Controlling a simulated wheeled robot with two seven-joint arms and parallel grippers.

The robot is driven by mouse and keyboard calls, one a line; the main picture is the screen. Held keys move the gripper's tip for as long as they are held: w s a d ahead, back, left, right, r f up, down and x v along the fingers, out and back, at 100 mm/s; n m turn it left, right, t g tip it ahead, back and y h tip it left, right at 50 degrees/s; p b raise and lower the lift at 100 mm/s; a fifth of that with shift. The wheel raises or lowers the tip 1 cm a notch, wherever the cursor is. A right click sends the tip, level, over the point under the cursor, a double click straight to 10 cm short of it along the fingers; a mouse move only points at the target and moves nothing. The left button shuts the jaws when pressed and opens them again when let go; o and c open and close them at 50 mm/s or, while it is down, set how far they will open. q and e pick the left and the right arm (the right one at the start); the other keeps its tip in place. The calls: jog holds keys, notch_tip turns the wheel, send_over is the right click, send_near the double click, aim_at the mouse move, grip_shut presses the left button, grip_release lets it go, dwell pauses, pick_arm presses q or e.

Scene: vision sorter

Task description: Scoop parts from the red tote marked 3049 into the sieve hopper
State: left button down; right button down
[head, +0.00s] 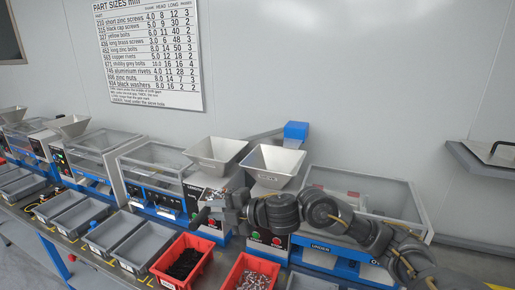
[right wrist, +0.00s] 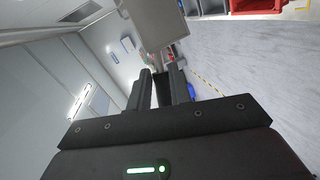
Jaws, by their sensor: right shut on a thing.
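Two red totes stand at the front of the bench in the head view. One red tote (head: 157,270) holds black parts; the other (head: 232,273) holds small silvery and reddish parts. I cannot read the number 3049 on either. Two grey metal hoppers, a left one (head: 216,153) and a right one (head: 275,163), sit above the machines behind them. My right gripper (head: 207,213) is in front of the machines, below the hoppers and above the totes. In the right wrist view its fingers (right wrist: 164,88) are shut on a dark handle-like thing; its far end is unclear. My left gripper is out of view.
Several grey totes (head: 107,238) line the bench to the left. Clear-sided sieve machines (head: 155,165) stand behind them. My right arm crosses in front of the right machine (head: 400,190). A part-size chart (head: 150,50) hangs on the wall. A grey wall shelf (head: 480,160) is at the right.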

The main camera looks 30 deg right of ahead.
jog(key=w+d+r+m+t+h, duration=0.1)
jog(key=w+d+r+m+h, duration=0.1)
jog(key=d+r, duration=0.4)
jog(key=w+d+r+m+t+h+p, duration=0.1)
jog(key=w+d+r+m+h, duration=0.2)
jog(key=d, duration=0.8)
notch_tip(320, 180, up, 3)
jog(key=shift+w+f+h, duration=0.15)
jog(key=shift+w+h, duration=0.15)
jog(key=shift+h, duration=0.8)
jog(key=shift+f, duration=0.1)
